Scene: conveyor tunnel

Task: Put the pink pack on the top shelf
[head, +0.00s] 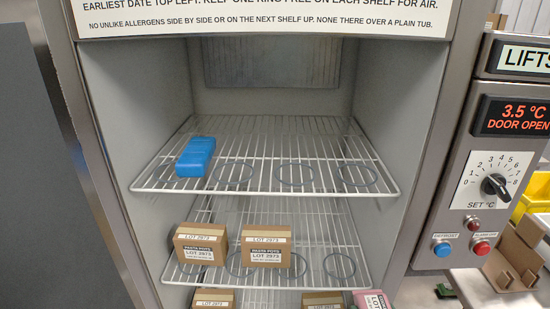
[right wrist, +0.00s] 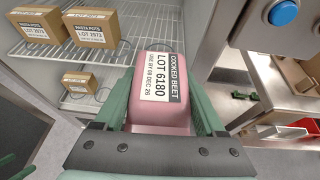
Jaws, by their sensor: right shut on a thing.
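The pink pack (right wrist: 165,100), labelled COOKED BEET, LOT 6180, is between the green fingers of my right gripper (right wrist: 162,75), which is shut on it. In the head view the pink pack (head: 372,300) shows only at the bottom edge, right of the lower boxes and below the top shelf's level. The top shelf (head: 265,187) is a white wire rack inside the open cabinet. A blue pack (head: 196,157) stands on its left ring, and several rings to the right of it are empty.
Two brown LOT 2973 boxes (head: 200,244) (head: 266,246) stand on the shelf below, with more boxes lower down. Cabinet walls bound the shelves on both sides. A control panel (head: 490,180) is on the right. A sign (head: 260,18) crosses the top of the opening.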

